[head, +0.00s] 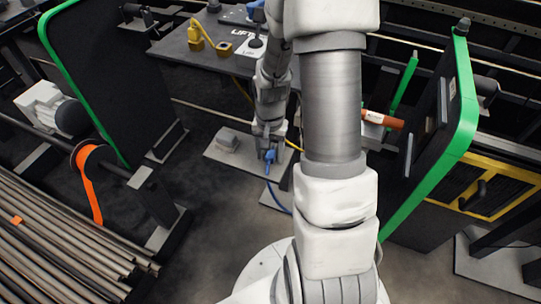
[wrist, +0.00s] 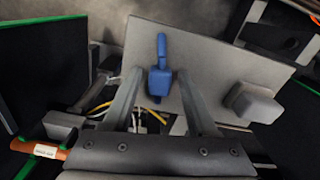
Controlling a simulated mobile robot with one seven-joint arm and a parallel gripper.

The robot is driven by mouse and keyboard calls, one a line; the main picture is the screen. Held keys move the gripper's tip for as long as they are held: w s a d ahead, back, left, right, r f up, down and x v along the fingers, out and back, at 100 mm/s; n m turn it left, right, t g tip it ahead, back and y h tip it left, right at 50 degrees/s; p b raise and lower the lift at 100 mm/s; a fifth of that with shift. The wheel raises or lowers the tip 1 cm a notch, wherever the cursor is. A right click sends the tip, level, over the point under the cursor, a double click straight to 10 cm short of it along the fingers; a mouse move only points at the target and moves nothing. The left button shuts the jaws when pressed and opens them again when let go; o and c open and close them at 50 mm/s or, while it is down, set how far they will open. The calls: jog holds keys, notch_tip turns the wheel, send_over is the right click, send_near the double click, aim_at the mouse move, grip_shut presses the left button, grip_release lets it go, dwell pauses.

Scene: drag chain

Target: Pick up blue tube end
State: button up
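The blue tube end (wrist: 160,80) is a small blue block with a narrower piece reaching up from it in the wrist view. It shows between the two fingertips of my gripper (wrist: 159,76). The fingers are apart, and a narrow gap seems to show on each side of the block. In the head view the blue end (head: 269,155) is at the tip of my gripper (head: 268,146), partly covered by it. A blue tube (head: 278,200) runs down from it and passes behind my arm.
A grey plate (head: 212,153) with a raised grey block (head: 227,139) lies beside the gripper. Black panels with green edges (head: 457,140) stand left and right. An orange-brown cylinder (head: 383,119) is at the right. Yellow cables (wrist: 98,109) run near the fingers.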

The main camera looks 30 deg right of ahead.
aim_at(270, 155)
grip_shut()
notch_tip(270, 155, up, 10)
jog(key=p, duration=0.2)
dwell(0.4)
jog(key=c, duration=0.5)
grip_release()
grip_shut()
